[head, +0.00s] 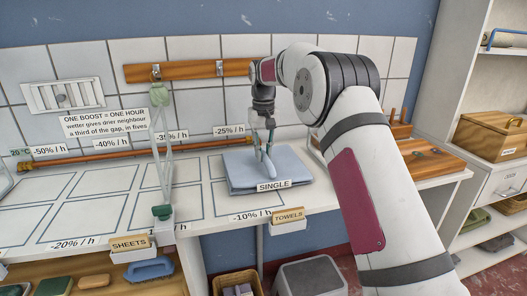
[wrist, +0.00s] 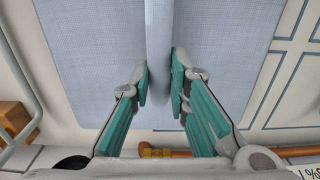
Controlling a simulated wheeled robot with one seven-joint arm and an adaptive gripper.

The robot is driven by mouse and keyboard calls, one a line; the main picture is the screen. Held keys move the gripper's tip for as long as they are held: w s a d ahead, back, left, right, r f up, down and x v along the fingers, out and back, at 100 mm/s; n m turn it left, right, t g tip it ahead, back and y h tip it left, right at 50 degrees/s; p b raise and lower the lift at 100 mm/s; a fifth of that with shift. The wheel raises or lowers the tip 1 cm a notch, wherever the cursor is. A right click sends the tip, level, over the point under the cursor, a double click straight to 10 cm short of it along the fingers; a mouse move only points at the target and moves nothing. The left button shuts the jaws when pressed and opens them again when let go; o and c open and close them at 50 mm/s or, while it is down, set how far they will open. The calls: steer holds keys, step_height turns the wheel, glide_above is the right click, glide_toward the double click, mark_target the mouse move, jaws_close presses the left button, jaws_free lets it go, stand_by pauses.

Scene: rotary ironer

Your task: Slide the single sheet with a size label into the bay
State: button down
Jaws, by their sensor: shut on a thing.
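The folded blue-grey sheet (head: 240,177) lies flat on the white counter in the head view, with a label reading SINGLE (head: 273,185) at its front edge. It also fills the upper part of the wrist view (wrist: 95,60). My arm hides the counter to the right of the sheet.
Outlined bays (head: 85,185) cover the counter to the left, with percentage labels. A copper pipe (head: 110,156) runs along the back. A wooden board (head: 425,157) lies right.

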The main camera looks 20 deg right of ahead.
steer(key=shift+f, duration=0.25)
steer(key=c, duration=1.4)
jaws_free()
steer(key=shift+c, duration=0.2)
step_height(320, 180, up, 11)
steer(key=s+r+t+p, duration=0.1)
steer(key=s+r+p, duration=0.2)
steer(key=s+r, duration=0.7)
steer(key=s+r+t+p, duration=0.1)
steer(key=s+r+p, duration=0.2)
steer(key=s+r, duration=0.65)
steer(key=s+f+t+p, duration=0.1)
steer(key=s+f, duration=0.4)
steer(key=s, duration=1.1)
steer(key=s+f+t+p, duration=0.1)
steer(key=s+f+p, duration=0.3)
steer(key=s, duration=1.2)
steer(key=shift+s+f, duration=0.35)
steer(key=shift+f, duration=0.45)
